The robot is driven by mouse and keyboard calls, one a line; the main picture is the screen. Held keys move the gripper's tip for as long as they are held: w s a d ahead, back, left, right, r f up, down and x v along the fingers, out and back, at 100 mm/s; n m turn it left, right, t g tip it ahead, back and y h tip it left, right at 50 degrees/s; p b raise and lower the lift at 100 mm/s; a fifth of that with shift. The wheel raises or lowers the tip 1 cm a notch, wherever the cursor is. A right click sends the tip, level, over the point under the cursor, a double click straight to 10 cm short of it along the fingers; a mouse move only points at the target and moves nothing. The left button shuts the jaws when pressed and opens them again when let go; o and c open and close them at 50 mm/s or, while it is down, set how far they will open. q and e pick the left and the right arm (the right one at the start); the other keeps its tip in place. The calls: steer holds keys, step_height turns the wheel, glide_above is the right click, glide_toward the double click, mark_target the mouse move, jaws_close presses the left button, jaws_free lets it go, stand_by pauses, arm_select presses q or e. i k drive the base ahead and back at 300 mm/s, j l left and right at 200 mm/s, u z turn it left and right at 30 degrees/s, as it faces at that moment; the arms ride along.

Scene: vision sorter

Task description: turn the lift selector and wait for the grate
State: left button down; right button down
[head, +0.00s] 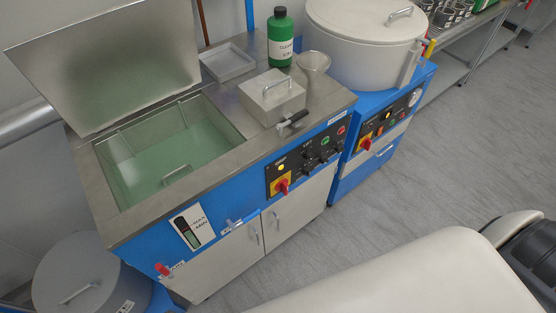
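The blue machine has a control panel (306,157) on its front with small black knobs, lamps and a red-on-yellow switch (281,187). A black knob (309,157) sits mid-panel; its label is too small to read surely, so I cannot confirm it is the lift selector. The open tank (240,143) holds greenish liquid (165,148). Metal bars and a handle (177,173) show inside it, perhaps part of the grate; how high the grate stands is unclear. Neither of my grippers is in view.
The tank's lid (105,65) stands open at the back. On the top are a shallow tray (228,63), a green bottle (280,40), a lidded metal box (271,97) and a clear beaker (313,70). Floor (440,165) in front is clear.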

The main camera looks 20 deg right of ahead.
mark_target(308, 155)
steer(key=l+z, duration=0.1)
steer(key=z, duration=0.9)
steer(key=i+j, duration=0.05)
